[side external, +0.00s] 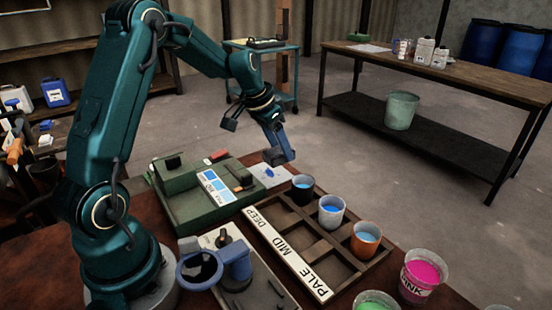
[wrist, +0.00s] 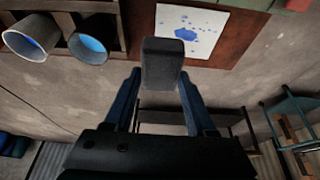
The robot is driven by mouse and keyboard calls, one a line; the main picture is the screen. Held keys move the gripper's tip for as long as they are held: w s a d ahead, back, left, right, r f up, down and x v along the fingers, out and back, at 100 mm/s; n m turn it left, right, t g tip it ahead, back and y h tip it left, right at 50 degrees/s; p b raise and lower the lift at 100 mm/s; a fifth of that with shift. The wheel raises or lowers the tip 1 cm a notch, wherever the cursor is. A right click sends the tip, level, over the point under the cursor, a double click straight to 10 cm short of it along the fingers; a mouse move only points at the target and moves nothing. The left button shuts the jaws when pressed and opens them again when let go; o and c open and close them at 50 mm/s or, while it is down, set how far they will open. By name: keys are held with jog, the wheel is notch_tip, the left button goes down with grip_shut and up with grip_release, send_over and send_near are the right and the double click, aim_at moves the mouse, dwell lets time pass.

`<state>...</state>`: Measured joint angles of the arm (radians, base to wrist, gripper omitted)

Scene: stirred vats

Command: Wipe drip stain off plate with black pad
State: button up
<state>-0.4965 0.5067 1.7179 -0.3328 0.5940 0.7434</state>
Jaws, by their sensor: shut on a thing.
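My gripper (side external: 279,150) is shut on the black pad (wrist: 162,62), which sticks out between its two fingers (wrist: 160,80) in the wrist view. A white plate (wrist: 212,42) lies on the brown bench top beyond the pad. It carries a blue drip stain (wrist: 186,33) with small spots around it. The pad appears apart from the plate, though the gap is hard to judge. The pad covers part of the plate's near edge in the wrist view.
A wooden tray (side external: 318,281) marked DEEP, MID and PALE holds a dark cup (side external: 302,194), a grey cup (side external: 331,217) and an orange cup (side external: 364,247). A green machine (side external: 181,199) stands left of the plate. A pink pot (side external: 421,280) stands front right.

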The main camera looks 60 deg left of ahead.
aim_at(279, 163)
jog(key=shift+f, duration=2.4)
jog(key=shift+d+f, duration=0.1)
jog(key=shift+f, duration=0.5)
jog(key=shift+w+a+f, duration=0.1)
jog(key=shift+w+a, duration=0.05)
jog(key=shift+a, duration=0.7)
jog(key=shift+c, duration=0.7)
jog(key=shift+a, duration=3.1)
jog(key=d, duration=0.8)
jog(key=shift+a+r, duration=0.2)
jog(key=shift+r, duration=3.9)
jog(key=shift+s+d, duration=0.1)
jog(key=shift+s, duration=0.1)
